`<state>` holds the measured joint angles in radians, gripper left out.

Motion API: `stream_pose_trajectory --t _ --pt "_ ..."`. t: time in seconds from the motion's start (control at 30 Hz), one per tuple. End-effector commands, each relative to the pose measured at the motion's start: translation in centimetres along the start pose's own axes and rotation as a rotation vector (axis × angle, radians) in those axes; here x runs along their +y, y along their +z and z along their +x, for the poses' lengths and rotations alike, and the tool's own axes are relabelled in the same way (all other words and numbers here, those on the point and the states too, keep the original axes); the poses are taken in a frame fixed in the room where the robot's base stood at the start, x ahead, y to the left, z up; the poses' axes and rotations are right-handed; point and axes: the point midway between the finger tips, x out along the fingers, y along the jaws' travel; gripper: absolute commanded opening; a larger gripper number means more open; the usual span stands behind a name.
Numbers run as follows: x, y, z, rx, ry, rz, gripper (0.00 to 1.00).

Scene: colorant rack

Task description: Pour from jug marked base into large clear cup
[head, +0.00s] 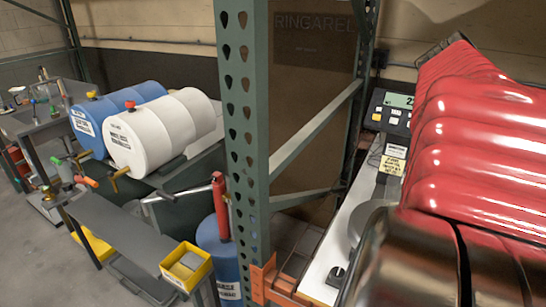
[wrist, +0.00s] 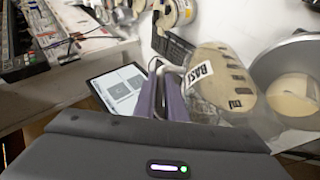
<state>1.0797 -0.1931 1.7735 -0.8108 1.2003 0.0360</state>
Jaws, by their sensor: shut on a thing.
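My gripper (wrist: 166,92) shows at the middle of the wrist view, its purple fingers shut on the handle of the jug marked BASE (wrist: 201,73). The jug is see-through, with dark marks on its side and cream-coloured content, and it looks tilted towards the right. A large round clear-grey vessel (wrist: 268,62), which looks like the large clear cup, is right beside the jug at the right edge. Cream-coloured stuff shows inside it. I cannot tell whether a stream runs between them or whether they touch. In the head view the jug and gripper are hidden behind my red-sleeved arm.
A tablet (wrist: 119,88) lies left of the gripper. Several small containers (wrist: 180,12) stand at the top. In the head view a scale display (head: 398,101) stands behind a white counter (head: 322,262), beside a green rack post (head: 247,130). White (head: 150,135) and blue drums lie left.

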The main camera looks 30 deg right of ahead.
Motion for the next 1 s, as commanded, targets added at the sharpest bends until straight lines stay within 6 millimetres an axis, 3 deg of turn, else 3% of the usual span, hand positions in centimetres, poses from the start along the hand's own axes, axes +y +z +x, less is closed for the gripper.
stream_pose_trajectory --t 0.57,1.0 --pt "0.0 0.1 0.2 0.000 -0.013 0.006 0.00" --pt "-0.6 1.1 2.6 0.000 -0.139 0.065 0.00"
